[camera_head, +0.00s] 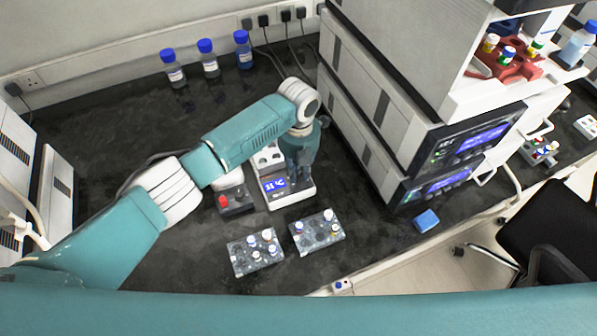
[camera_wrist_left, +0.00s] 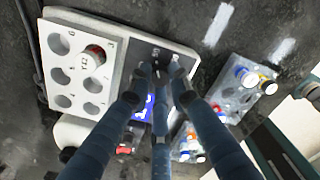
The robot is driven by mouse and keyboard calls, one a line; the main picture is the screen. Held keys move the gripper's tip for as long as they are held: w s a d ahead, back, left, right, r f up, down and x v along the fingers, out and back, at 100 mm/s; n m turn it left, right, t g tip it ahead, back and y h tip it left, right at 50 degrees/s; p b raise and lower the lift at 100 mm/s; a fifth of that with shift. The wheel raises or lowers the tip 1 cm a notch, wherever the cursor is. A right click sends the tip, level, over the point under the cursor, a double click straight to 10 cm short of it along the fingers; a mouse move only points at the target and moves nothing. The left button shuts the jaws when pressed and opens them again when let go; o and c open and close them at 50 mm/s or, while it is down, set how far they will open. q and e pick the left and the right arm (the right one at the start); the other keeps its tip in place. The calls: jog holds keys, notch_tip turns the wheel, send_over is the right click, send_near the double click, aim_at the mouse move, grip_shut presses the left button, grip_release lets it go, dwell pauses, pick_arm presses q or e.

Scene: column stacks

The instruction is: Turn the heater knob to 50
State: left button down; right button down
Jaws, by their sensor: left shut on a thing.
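The heater (camera_head: 277,198) is a white unit on the dark bench with a lit blue display (camera_head: 274,185); its digits look like about 31 °C, but are small. In the left wrist view the heater (camera_wrist_left: 118,30) shows a white block with round wells, one holding a red-ringed vial (camera_wrist_left: 95,56), beside a dark panel. My left gripper (camera_head: 300,172) points down over the heater. In the left wrist view its fingers (camera_wrist_left: 160,70) converge on the dark panel, shut on the knob, which they largely hide. The knob's setting cannot be read. My right gripper is not in view.
A small dark device with a red part (camera_head: 222,201) stands left of the heater. Two vial racks (camera_head: 256,252) (camera_head: 317,231) sit in front. Stacked instruments (camera_head: 400,120) rise close on the right. Blue-capped bottles (camera_head: 208,60) stand at the back. The bench's left middle is clear.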

aim_at(299, 174)
pick_arm(q)
jog(key=shift+m, duration=0.6)
jog(key=c, duration=1.6)
grip_release()
jog(key=shift+r, duration=0.1)
notch_tip(299, 174, up, 12)
jog(key=shift+f, duration=0.1)
